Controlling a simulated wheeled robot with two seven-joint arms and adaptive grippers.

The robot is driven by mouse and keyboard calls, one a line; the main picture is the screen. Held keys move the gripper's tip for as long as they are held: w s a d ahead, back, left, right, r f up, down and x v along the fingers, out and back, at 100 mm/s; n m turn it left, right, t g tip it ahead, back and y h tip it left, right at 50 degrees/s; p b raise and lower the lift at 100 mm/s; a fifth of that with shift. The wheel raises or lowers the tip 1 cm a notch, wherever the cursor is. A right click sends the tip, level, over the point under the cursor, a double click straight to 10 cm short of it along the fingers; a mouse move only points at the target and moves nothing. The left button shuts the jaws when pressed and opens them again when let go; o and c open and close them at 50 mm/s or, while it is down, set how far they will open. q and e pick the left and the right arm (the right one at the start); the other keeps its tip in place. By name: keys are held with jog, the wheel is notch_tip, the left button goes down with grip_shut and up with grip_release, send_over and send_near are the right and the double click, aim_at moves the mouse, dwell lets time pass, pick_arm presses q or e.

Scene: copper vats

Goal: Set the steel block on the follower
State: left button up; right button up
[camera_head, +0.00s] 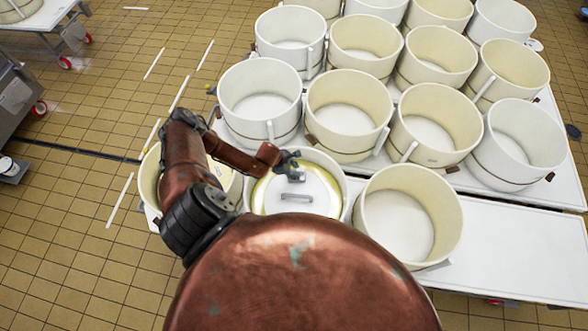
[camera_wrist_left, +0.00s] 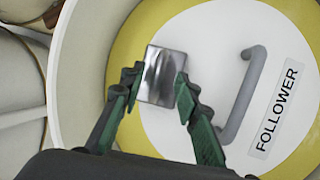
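The follower (camera_head: 322,192) is a white disc with a yellow rim, inside a cream round mould (camera_head: 335,162). In the left wrist view the follower (camera_wrist_left: 210,40) has a grey bar handle (camera_wrist_left: 243,95) and a label reading FOLLOWER. My left gripper (camera_head: 290,168) is over the far part of the follower. In the left wrist view its green fingers (camera_wrist_left: 158,85) are on both sides of the shiny steel block (camera_wrist_left: 164,72) and appear closed on it. The block is over the white face, left of the handle. I cannot tell whether it touches the follower. My right gripper is not in view.
Several empty cream moulds (camera_head: 348,103) stand in rows on the white table behind and to the right. One (camera_head: 408,218) is close to the right of the follower's mould. Another mould (camera_head: 150,185) is partly hidden at left. White tabletop is bare at right (camera_head: 510,245).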

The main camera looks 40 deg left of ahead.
pick_arm(q)
jog(key=v, duration=1.2)
jog(key=shift+w, duration=0.15)
